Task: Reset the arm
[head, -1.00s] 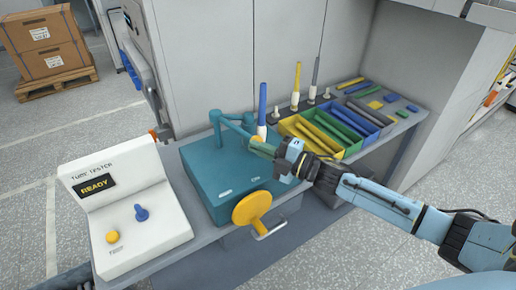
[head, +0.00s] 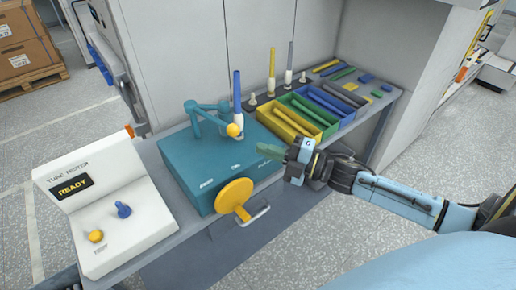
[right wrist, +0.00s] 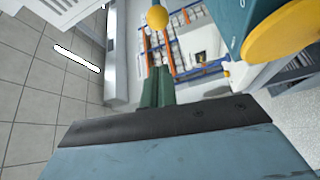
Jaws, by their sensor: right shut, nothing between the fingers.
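My right gripper (head: 268,151) is shut and empty, with greenish fingers pointing left. It hangs in front of the right end of the teal machine (head: 205,165), apart from the lever's yellow ball (head: 234,130). In the right wrist view the fingers (right wrist: 157,90) are pressed together. The yellow ball (right wrist: 157,17) shows above them there. The teal lever arm (head: 205,108) lies across the machine's top, beside an upright blue tube (head: 237,88). A yellow disc (head: 234,196) is on the machine's front. My left gripper is not in view.
A white tube tester (head: 95,205) reading READY stands at the left. Yellow, green and blue bins (head: 290,127) with tubes stand to the right, with upright tubes behind. The floor in front is clear.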

